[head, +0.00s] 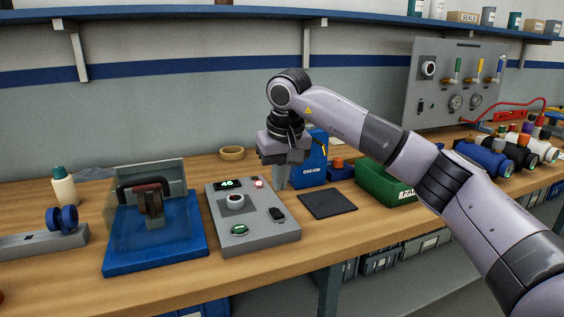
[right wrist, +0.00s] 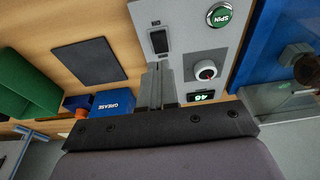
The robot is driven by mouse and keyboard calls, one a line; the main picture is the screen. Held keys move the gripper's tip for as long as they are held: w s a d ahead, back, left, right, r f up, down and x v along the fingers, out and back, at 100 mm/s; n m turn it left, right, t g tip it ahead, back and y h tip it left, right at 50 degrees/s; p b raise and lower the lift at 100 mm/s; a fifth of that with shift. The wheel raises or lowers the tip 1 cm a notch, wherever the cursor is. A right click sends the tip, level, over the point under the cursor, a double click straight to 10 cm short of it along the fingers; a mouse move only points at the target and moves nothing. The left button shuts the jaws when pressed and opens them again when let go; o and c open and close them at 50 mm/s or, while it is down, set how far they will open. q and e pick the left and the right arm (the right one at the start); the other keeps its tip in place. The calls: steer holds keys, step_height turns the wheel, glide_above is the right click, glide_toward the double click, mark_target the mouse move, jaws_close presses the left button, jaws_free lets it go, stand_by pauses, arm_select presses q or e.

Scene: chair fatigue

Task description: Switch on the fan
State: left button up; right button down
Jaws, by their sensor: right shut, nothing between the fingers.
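A grey control box (head: 248,240) lies on the bench. On it are a black rocker switch (head: 277,214), a round knob (head: 235,202), a small lit display (head: 227,184) and a green SPIN button (head: 240,230). I cannot make out a fan. My right gripper (head: 281,186) is shut and empty, pointing down by the far right corner of the box. In the right wrist view its fingers (right wrist: 158,68) lie between the rocker switch (right wrist: 159,41) and the display (right wrist: 201,96). I cannot tell their height over the box. My left gripper is out of view.
A blue-based fixture with a clear shield (head: 150,255) stands left of the box. A dark mat (head: 327,204), a blue GREASE box (head: 312,172) and a green bin (head: 384,185) are to the right. A panel with gauges (head: 445,95) stands behind at right.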

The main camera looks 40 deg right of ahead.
mark_target(279, 215)
steer(key=x, duration=0.3)
steer(key=s+x, duration=0.1)
steer(key=shift+w+f, duration=0.15)
steer(key=shift+f, duration=0.3)
steer(key=shift+x, duration=0.8)
steer(key=shift+s+a, duration=0.1)
steer(key=shift+s, duration=0.2)
steer(key=shift+f+t+b, duration=0.3)
steer(key=shift+f+b, duration=0.3)
steer(key=shift+b, duration=0.15)
steer(key=shift+s+r, duration=0.15)
steer(key=shift+r, duration=0.1)
steer(key=shift+p, duration=0.35)
